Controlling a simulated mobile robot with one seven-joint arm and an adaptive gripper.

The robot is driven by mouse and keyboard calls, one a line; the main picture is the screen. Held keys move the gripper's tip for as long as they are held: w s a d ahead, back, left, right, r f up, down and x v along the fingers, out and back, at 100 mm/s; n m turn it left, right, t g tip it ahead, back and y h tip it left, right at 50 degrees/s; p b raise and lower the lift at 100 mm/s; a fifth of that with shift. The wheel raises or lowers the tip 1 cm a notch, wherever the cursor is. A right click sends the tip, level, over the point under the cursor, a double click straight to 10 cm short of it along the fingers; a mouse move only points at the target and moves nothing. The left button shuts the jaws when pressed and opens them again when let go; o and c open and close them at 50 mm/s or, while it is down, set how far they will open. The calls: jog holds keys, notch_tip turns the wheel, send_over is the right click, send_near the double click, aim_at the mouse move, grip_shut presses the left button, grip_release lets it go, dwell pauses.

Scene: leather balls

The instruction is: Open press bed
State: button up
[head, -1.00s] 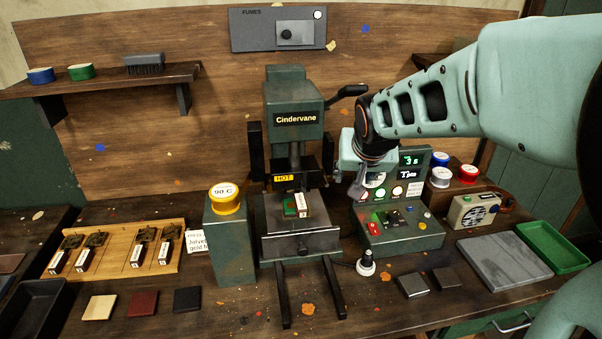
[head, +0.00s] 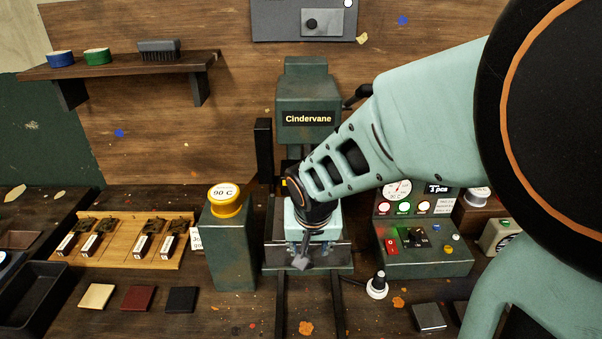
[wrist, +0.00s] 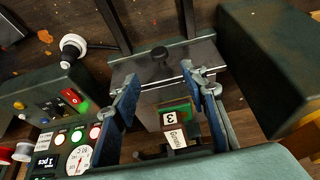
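The press labelled Cindervane (head: 308,118) stands at the middle of the bench. Its metal press bed (head: 341,257) lies low at the front, above two dark rails. In the wrist view the bed's front plate (wrist: 200,50) carries a dark knob (wrist: 160,54). A labelled block (wrist: 173,130) marked 3 and a green piece (wrist: 185,107) sit on the bed. My gripper (head: 303,258) is over the bed in the head view and hides much of it. In the wrist view its blue-padded fingers (wrist: 170,84) are wide apart with nothing gripped; the knob shows beyond their tips.
Bench space around the rails is mostly clear.

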jog(key=b+x, duration=0.7)
jog(key=x, duration=0.3)
jog(key=shift+w+f, duration=0.1)
grip_shut()
